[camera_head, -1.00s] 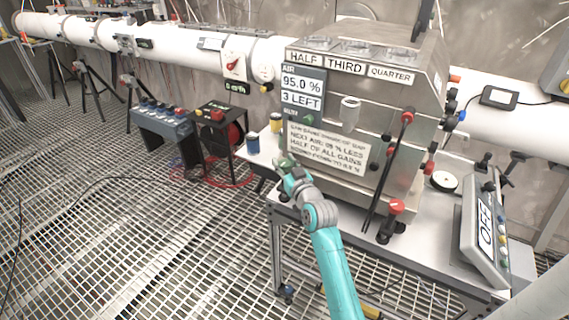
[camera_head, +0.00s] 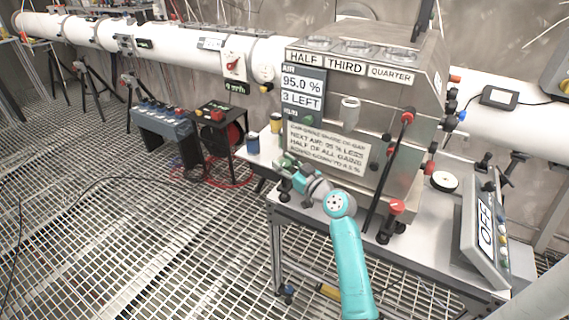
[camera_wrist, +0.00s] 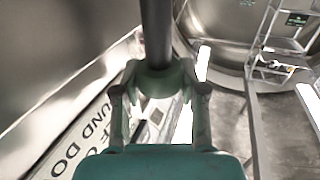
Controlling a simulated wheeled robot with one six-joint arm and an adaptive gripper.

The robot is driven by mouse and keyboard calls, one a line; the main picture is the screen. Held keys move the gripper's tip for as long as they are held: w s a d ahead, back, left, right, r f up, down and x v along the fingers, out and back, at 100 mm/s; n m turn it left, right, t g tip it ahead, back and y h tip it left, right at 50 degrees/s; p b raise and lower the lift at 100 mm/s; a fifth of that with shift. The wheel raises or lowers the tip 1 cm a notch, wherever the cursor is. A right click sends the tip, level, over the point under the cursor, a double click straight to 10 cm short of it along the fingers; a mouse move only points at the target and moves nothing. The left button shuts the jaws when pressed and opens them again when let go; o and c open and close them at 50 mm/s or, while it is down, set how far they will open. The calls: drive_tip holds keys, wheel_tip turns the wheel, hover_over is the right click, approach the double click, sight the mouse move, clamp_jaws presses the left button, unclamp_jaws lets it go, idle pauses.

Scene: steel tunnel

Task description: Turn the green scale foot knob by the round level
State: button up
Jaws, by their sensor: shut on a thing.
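The steel scale box (camera_head: 425,80) stands on a bench, with a sign panel on its lower front. The green foot knob (camera_wrist: 160,80) shows in the wrist view as a ribbed collar around a dark upright rod (camera_wrist: 156,35). My gripper (camera_wrist: 158,88) is shut on this knob, one finger on each side. In the head view my gripper (camera_head: 287,162) is at the box's lower left front corner, covering most of the knob.
A red knob (camera_head: 397,207) sits at the box's front right corner. A tilted "OFF" panel (camera_head: 484,232) stands at the bench's right end. Blue (camera_head: 252,144) and yellow (camera_head: 276,123) cylinders stand left of the box. The grated floor (camera_head: 130,250) is open at left.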

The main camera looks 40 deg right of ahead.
drive_tip(key=shift+f, duration=0.15)
drive_tip(key=o, duration=1.2)
drive_tip(key=shift+c, duration=0.2)
drive_tip(key=s, duration=1.2)
